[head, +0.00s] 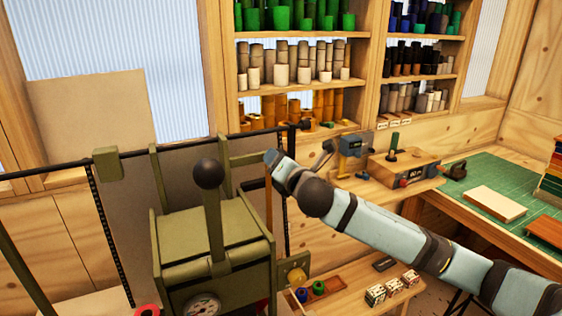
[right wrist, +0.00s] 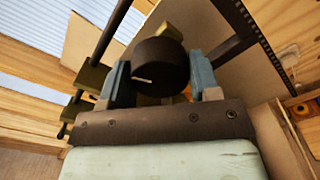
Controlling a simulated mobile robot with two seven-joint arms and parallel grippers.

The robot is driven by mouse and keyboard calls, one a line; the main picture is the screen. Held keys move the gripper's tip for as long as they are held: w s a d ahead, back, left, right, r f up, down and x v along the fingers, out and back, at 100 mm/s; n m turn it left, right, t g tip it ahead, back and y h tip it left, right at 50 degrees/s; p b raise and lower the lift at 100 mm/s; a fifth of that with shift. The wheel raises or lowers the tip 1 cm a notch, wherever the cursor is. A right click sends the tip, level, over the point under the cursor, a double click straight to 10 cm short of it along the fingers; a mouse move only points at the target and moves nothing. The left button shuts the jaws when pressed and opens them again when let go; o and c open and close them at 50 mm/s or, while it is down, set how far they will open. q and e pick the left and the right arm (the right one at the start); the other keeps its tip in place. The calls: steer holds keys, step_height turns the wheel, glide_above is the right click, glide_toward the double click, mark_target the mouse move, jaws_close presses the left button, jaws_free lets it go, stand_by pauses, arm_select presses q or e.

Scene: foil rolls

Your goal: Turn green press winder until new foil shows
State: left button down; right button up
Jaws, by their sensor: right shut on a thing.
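The green press (head: 212,240) stands left of centre in the head view, with a black ball lever upright in front. My right gripper (head: 272,158) reaches its upper right side at the end of a green bracket. In the right wrist view, the blue fingers of my right gripper (right wrist: 160,72) are shut on a dark round winder knob (right wrist: 158,58) with a short white mark on its face. The knob is hidden by the gripper in the head view. A narrow orange-brown strip (head: 268,208) hangs below the gripper; I cannot tell whether it is foil. My left gripper is not in view.
A wooden shelf (head: 375,60) of coloured rolls stands behind the press. A low bench (head: 345,290) at the lower right holds a small tray and type blocks. A green cutting mat (head: 490,185) lies at far right. A dark rod (head: 50,172) crosses behind the press.

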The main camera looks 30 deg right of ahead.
steer(key=m, duration=0.5)
steer(key=shift+r+m+p, duration=0.1)
steer(key=shift+m+p, duration=0.2)
steer(key=shift+p, duration=0.1)
steer(key=m, duration=0.5)
steer(key=shift+r+m+p, duration=0.1)
steer(key=shift+m+p, duration=0.3)
steer(key=o, duration=0.9)
